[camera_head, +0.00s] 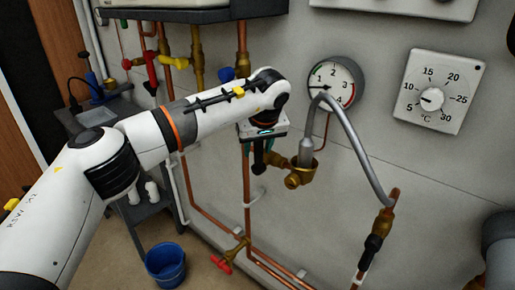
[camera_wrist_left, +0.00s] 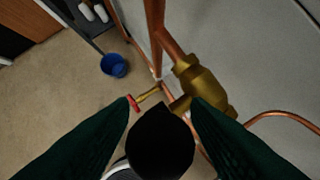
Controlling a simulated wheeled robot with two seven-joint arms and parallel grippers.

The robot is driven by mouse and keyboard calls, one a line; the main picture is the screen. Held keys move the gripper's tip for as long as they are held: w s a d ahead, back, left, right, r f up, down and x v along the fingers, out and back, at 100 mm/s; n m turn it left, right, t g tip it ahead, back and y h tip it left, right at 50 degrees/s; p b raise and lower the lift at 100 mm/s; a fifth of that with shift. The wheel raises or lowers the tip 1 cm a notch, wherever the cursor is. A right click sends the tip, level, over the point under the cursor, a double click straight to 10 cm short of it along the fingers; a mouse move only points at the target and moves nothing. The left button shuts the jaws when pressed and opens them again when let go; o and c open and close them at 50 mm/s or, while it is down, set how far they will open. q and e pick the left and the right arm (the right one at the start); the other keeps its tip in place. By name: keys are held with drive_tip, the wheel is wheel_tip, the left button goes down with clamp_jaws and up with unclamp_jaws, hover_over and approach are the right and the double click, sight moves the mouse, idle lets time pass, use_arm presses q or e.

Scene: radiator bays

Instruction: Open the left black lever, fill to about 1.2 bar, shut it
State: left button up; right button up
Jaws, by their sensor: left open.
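The left black lever (camera_head: 258,160) sits on the brass valve beside the copper pipe. In the left wrist view the black lever (camera_wrist_left: 160,140) fills the space between my two dark green fingers. My left gripper (camera_head: 265,151) is open around it; the wrist view also shows its spread fingertips (camera_wrist_left: 162,102). I cannot tell whether the fingers touch the lever. The brass valve body (camera_wrist_left: 200,85) is just beyond. The round pressure gauge (camera_head: 335,83) is on the wall; its needle is too small to read exactly. My right gripper is not in view.
A grey braided hose (camera_head: 355,140) arches from the brass fitting (camera_head: 300,172) to a second black lever (camera_head: 374,247). A thermostat dial (camera_head: 433,92) is on the wall. A red-handled valve (camera_head: 222,262) is low down, and a blue bucket (camera_head: 166,265) stands on the floor.

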use_arm(q)
drive_tip(key=shift+w+f, duration=0.1)
drive_tip(key=shift+f, duration=0.3)
drive_tip(key=shift+w+a+f, duration=0.1)
drive_tip(key=shift+f, duration=0.2)
drive_tip(key=shift+c, duration=0.6)
clamp_jaws()
drive_tip(key=h+p, duration=0.1)
drive_tip(key=a+g+h+p, duration=0.1)
drive_tip(key=w+g+h+p, duration=0.1)
drive_tip(key=p, duration=0.1)
drive_tip(key=shift+w+a+f+n+h, duration=0.1)
drive_tip(key=shift+a+f+n+h, duration=0.15)
drive_tip(key=shift+a+n+h, duration=0.05)
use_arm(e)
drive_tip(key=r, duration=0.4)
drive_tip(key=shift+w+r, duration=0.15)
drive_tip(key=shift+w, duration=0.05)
